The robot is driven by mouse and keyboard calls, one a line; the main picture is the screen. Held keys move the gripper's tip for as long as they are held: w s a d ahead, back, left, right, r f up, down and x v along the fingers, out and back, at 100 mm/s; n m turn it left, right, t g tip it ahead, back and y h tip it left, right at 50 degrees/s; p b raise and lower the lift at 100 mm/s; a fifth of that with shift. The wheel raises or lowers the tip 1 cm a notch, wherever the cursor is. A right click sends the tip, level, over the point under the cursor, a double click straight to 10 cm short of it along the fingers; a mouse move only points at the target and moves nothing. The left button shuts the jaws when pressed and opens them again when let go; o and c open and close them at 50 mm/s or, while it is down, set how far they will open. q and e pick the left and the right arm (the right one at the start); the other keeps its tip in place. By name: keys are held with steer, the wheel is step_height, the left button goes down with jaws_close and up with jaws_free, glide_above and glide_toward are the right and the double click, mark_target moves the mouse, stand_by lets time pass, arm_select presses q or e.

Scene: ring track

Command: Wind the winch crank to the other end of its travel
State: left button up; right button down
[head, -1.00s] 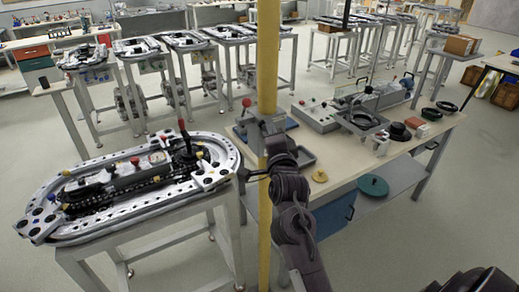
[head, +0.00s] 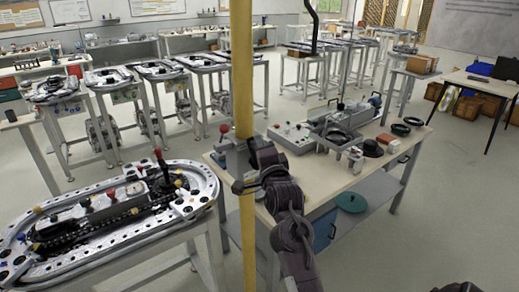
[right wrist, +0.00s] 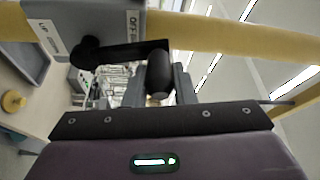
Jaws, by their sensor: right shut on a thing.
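The winch's grey housing (right wrist: 95,30) with a white label fills the upper left of the right wrist view, against a yellow post (right wrist: 225,32). Its black crank arm (right wrist: 125,52) runs to the right and ends in a dark rounded handle (right wrist: 159,76). My right gripper (right wrist: 166,82) is shut on that handle, with grey fingers beside it. The crank is hard to make out there. My left gripper is not in view.
A workbench (head: 300,182) with trays and parts stands right of the post. A stand with an oval metal track (head: 110,222) is at left, close to the post. Several similar stands are behind. The floor (head: 440,180) at right is open.

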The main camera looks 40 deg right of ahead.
steer(key=shift+d+r, duration=0.15)
steer(key=shift+r, duration=0.35)
steer(key=c, duration=1.4)
jaws_free()
steer(key=shift+o, duration=1)
steer(key=shift+f, duration=0.25)
steer(key=shift+s+f, duration=0.1)
steer(key=shift+s+f, duration=0.1)
steer(key=shift+s, duration=0.15)
steer(key=b+v, duration=0.3)
steer(key=v, duration=0.4)
